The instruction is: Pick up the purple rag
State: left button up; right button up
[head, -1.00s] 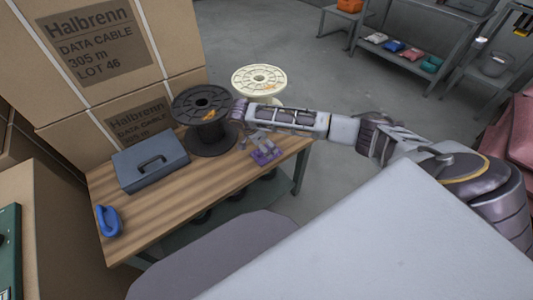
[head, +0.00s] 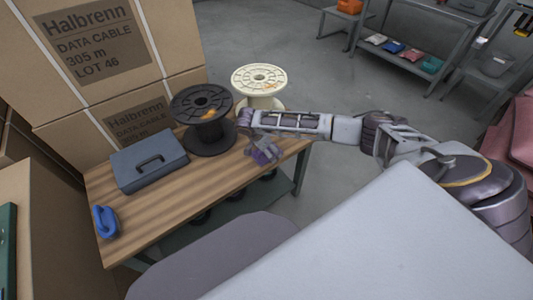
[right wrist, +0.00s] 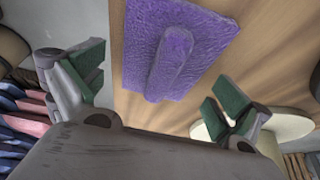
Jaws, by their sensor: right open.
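The purple rag (right wrist: 200,30) lies on the wooden table top, with a raised fold along its middle. In the head view the rag (head: 262,158) is partly hidden by my right gripper (head: 264,147). In the right wrist view my right gripper (right wrist: 158,92) is open and empty, with its green-padded fingers wide apart at the lower left and lower right of the rag. The rag lies ahead of the fingertips, apart from them. My left gripper is not in view.
A dark spool (head: 203,118) and a cream spool (head: 260,84) stand near the gripper. A grey-blue box (head: 149,160) and a blue object (head: 106,221) are at the table's left. Large cartons (head: 110,55) rise behind. The wooden table (head: 180,208) is clear in front of the dark spool.

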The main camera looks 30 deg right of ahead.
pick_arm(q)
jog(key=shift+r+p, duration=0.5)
pick_arm(e)
jog(key=shift+f, duration=0.25)
dwell(1.0)
jog(key=c, duration=1.1)
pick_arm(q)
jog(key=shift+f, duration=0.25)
pick_arm(e)
jog(key=shift+r+b, duration=0.1)
jog(key=shift+b, duration=0.45)
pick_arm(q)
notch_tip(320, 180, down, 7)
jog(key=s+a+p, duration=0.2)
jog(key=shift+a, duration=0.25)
pick_arm(e)
jog(key=shift+r, duration=5.15)
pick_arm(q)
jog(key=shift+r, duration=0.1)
